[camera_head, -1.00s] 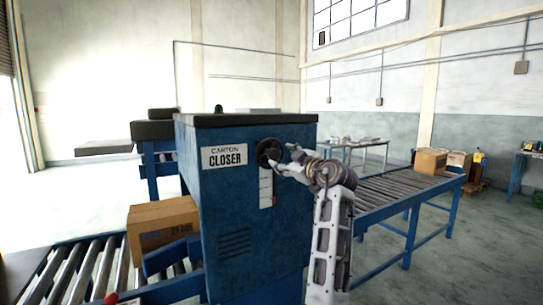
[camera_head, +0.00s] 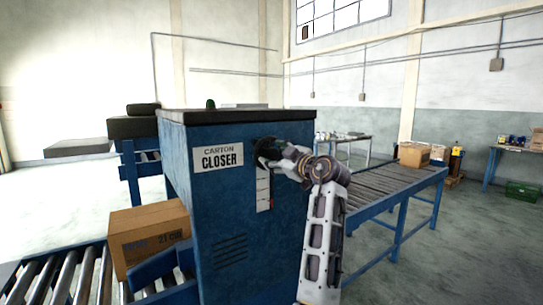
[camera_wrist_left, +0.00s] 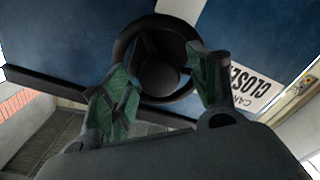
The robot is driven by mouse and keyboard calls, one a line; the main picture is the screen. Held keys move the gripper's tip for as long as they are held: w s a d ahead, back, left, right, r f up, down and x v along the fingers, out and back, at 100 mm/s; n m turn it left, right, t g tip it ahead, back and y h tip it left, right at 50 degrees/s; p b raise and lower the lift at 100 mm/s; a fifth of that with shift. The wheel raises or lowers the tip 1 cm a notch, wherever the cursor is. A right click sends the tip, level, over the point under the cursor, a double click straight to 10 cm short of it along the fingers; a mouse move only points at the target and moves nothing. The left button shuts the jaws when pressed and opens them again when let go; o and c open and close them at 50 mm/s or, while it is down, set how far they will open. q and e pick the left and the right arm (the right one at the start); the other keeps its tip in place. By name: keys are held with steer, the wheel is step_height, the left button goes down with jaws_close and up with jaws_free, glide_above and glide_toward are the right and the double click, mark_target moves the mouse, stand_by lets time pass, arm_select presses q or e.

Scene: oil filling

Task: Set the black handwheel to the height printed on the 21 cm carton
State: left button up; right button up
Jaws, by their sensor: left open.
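The black handwheel (camera_head: 268,150) sits on the front of the blue carton closer (camera_head: 240,230), mostly hidden behind my left gripper (camera_head: 272,152). In the left wrist view the handwheel (camera_wrist_left: 160,72) shows as a dark ring with a hub and spokes. My left gripper (camera_wrist_left: 165,80) is open there, its green-padded fingers one to each side of the wheel's near part; I cannot tell whether they touch it. A white scale strip (camera_head: 264,190) runs down below the wheel, its marks too small to read. The 21 cm carton (camera_head: 150,235) sits at the left. My right gripper is not in view.
The carton rests on an infeed roller conveyor (camera_head: 62,285) left of the closer. An outfeed roller conveyor (camera_head: 395,185) with a carton (camera_head: 414,155) at its far end runs off to the right. A table (camera_head: 345,140) stands behind.

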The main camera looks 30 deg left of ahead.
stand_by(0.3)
arm_select(q)
steer(key=c, duration=1)
